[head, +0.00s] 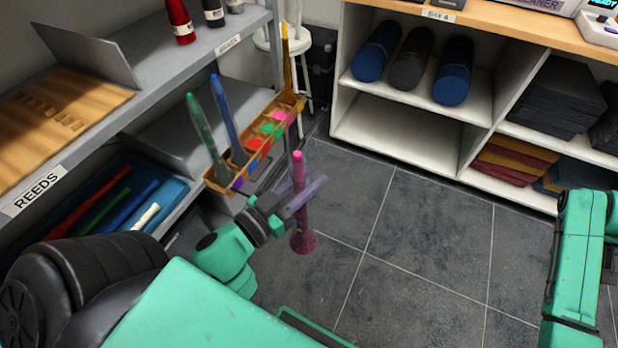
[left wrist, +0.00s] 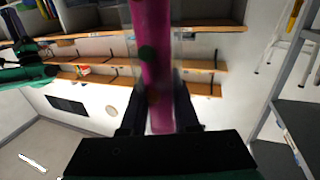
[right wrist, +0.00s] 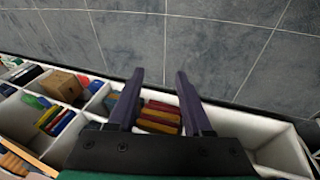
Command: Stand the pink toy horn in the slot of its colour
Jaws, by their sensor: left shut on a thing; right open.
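The pink toy horn (head: 303,220) is in my left gripper (head: 303,194), roughly upright with its flared end down, held above the floor. The gripper is shut around its middle. The horn also shows close up in the left wrist view (left wrist: 154,60). A wooden rack (head: 214,187) with coloured spots stands left of and beyond the horn, apart from it. A green horn (head: 205,135), a blue horn (head: 226,120) and a yellow horn (head: 286,65) stand in it. Pink, green and red spots show between the blue and yellow ones. My right gripper (right wrist: 160,78) is open and empty.
A grey shelf unit labelled REEDS (head: 40,190) stands at left, with coloured sticks in a blue tray (head: 174,190) below. A white cubby shelf (head: 410,130) with rolls and folded cloths is at back right. A white stool (head: 298,40) stands behind the rack. Tiled floor is clear.

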